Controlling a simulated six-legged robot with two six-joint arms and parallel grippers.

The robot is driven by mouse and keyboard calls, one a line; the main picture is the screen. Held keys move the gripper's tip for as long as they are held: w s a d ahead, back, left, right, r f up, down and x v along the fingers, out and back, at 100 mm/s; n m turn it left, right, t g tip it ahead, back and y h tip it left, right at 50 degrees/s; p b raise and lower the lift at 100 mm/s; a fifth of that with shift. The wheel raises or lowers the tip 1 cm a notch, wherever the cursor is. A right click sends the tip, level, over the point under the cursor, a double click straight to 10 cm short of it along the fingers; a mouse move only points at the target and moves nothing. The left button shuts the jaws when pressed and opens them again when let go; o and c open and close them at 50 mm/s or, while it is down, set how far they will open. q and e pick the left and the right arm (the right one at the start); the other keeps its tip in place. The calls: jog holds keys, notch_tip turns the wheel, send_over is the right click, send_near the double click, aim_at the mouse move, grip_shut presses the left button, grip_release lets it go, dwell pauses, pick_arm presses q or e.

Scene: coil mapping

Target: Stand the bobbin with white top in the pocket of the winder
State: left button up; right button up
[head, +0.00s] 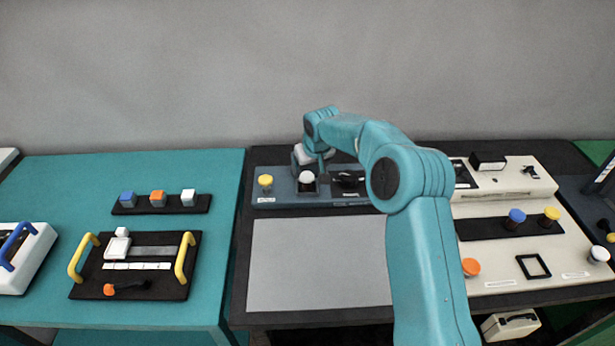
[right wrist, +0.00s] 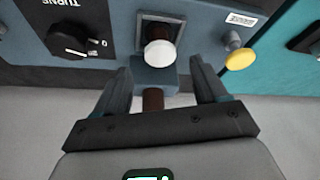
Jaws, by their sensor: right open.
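The bobbin with white top (head: 306,177) is at the winder (head: 340,198), between a yellow knob and a black dial. My left gripper is out of view.
The winder carries a yellow knob (head: 265,181) and a black dial (right wrist: 75,40). A bare grey mat (head: 315,265) lies in front. On the right stand blue-topped (head: 516,216) and yellow-topped (head: 551,214) bobbins. A teal table (head: 60,180) with a handled tray (head: 140,285) is left.

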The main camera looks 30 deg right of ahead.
jog(key=v, duration=0.6)
jog(key=shift+s, duration=0.1)
dwell(0.4)
